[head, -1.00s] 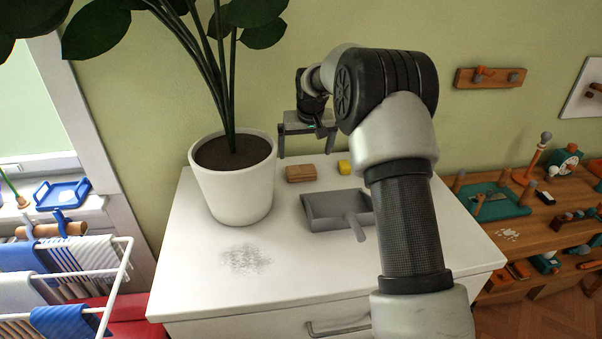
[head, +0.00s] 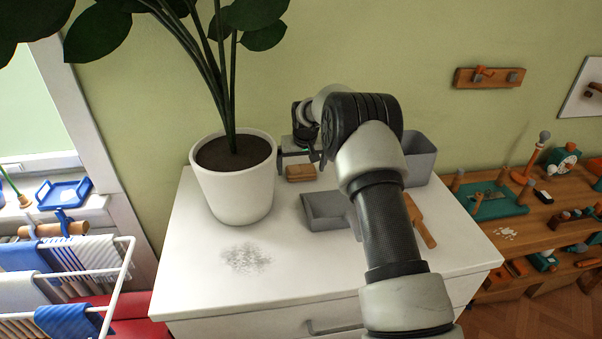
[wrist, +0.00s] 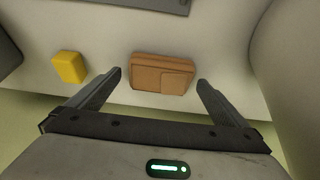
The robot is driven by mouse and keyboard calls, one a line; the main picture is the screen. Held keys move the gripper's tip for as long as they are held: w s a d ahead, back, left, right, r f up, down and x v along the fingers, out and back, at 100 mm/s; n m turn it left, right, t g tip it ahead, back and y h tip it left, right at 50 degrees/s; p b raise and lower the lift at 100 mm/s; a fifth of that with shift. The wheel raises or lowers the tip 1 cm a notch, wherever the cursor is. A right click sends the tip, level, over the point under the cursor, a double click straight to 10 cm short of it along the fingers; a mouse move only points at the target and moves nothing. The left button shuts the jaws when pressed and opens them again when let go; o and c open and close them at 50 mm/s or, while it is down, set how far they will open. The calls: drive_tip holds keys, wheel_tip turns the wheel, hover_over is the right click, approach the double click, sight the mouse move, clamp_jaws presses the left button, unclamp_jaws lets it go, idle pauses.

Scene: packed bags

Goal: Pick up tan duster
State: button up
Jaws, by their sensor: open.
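The tan duster (head: 300,174), a small brown block, lies on the white dresser top (head: 200,280) to the right of the plant pot. It also shows in the wrist view (wrist: 162,74), where it sits between my two fingertips. My gripper (head: 299,162) is open and empty, pointing down just above the duster. In the wrist view, one finger of my gripper (wrist: 160,78) is on each side of the block, with a gap at both sides. I cannot tell exactly how high the fingertips are above the top.
The white plant pot (head: 235,190) stands close left of my gripper. A grey dustpan (head: 325,212) lies in front of the duster, and a yellow block (wrist: 69,67) lies beside it. A grey bin (head: 422,158) and an orange-brown tool (head: 422,222) are to the right. Grey dust (head: 246,258) lies front left.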

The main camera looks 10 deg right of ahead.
sight(301, 170)
drive_tip(key=c, duration=1.1)
wheel_tip(301, 170, up, 10)
drive_tip(key=shift+b, duration=0.3)
